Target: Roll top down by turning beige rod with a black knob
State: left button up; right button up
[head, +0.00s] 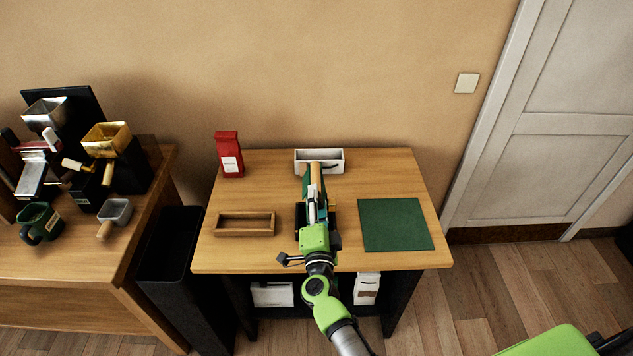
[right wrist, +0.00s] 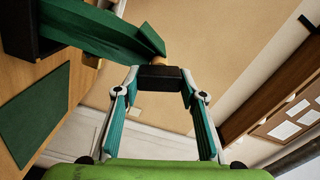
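In the right wrist view, a black knob (right wrist: 160,78) sits between the fingertips of my right gripper (right wrist: 160,82), which flank it closely on both sides and appear shut on it. A short end of the beige rod (right wrist: 159,61) shows just beyond the knob. A dark green folded top (right wrist: 100,32) runs from a dark holder at the upper left toward the rod. In the head view, my right gripper (head: 316,210) is over the middle of the table and hides most of the green piece. The beige rod (head: 315,178) shows beyond it. My left gripper is not in view.
On the wooden table (head: 375,170) are a red bag (head: 229,155), a white box (head: 319,154), a wooden tray (head: 245,235) and a flat green mat (head: 393,225). A black bin (head: 170,245) stands left, beside a counter (head: 60,262) with grinders.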

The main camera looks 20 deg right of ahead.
jog(key=v, duration=0.3)
jog(key=p+v, duration=0.1)
jog(key=v, duration=0.1)
jog(key=shift+a+f, duration=0.25)
jog(key=shift+a, duration=0.1)
jog(key=shift+w, duration=0.1)
